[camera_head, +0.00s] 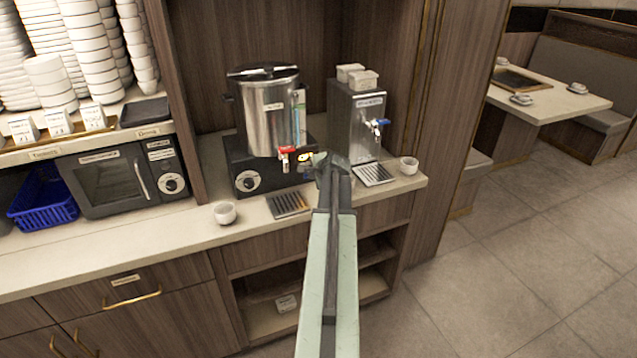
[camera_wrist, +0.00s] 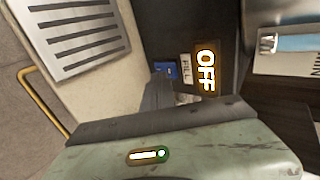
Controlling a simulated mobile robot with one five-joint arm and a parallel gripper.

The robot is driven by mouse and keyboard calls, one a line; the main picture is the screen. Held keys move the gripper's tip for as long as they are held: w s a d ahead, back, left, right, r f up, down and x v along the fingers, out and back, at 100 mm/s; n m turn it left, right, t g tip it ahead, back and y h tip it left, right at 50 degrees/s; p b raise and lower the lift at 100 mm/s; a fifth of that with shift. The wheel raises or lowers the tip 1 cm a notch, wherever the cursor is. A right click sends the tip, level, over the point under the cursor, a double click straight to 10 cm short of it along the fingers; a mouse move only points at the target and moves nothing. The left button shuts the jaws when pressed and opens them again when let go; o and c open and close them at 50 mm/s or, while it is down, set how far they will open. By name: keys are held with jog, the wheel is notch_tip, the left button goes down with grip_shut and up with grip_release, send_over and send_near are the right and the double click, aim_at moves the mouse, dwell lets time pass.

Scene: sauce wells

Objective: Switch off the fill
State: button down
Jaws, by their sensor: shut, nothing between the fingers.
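The steel urn (camera_head: 270,112) stands on a black base (camera_head: 247,160) on the counter. In the wrist view, a lit sign reading OFF (camera_wrist: 205,69) sits beside a small FILL label (camera_wrist: 186,68). A blue switch (camera_wrist: 171,69) is next to that label and partly hidden by my finger. My gripper (camera_wrist: 158,90) is shut and empty, its tip at or very near the switch; I cannot tell whether they touch. In the head view my gripper (camera_head: 322,160) is in front of the base's right part and hides the switch. The lit sign (camera_head: 305,158) shows beside it.
A red tap (camera_head: 287,153) hangs left of my gripper. A second dispenser (camera_head: 343,120) with a blue tap (camera_head: 379,124) stands to the right. Drip trays (camera_head: 288,204) (camera_head: 374,174) and cups (camera_head: 225,213) (camera_head: 408,165) lie along the counter. A microwave (camera_head: 110,180) is at the left.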

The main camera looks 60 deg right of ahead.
jog(key=shift+w+d+r, duration=0.2)
jog(key=shift+w+d, duration=0.3)
jog(key=shift+w, duration=0.2)
